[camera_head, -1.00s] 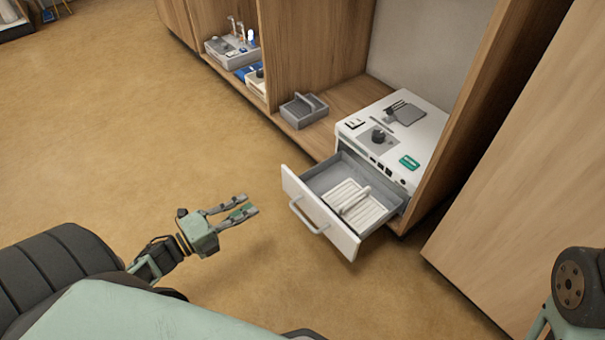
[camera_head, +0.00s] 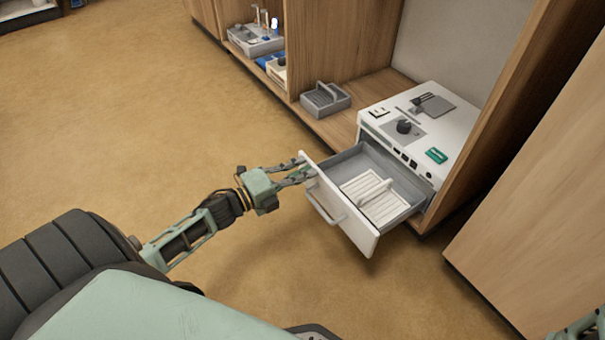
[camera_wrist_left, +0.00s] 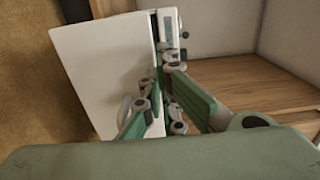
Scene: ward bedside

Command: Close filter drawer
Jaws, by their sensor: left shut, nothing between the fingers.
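The white filter drawer (camera_head: 343,218) stands pulled well out of the white machine (camera_head: 447,121). Its grey tray holds a ribbed white filter (camera_head: 388,205) with a raised bar across it. A handle (camera_head: 322,207) is on the drawer's front panel. My left gripper (camera_head: 306,169) is shut and empty at the upper left end of this panel; I cannot tell for sure whether it touches. My right gripper is not in view.
A wooden cabinet surrounds the machine, with a side panel (camera_head: 540,190) close on the right. A grey caddy (camera_head: 325,100) sits on the shelf left of the machine. A grey tray of supplies (camera_head: 255,43) is farther left. The floor before the drawer is clear.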

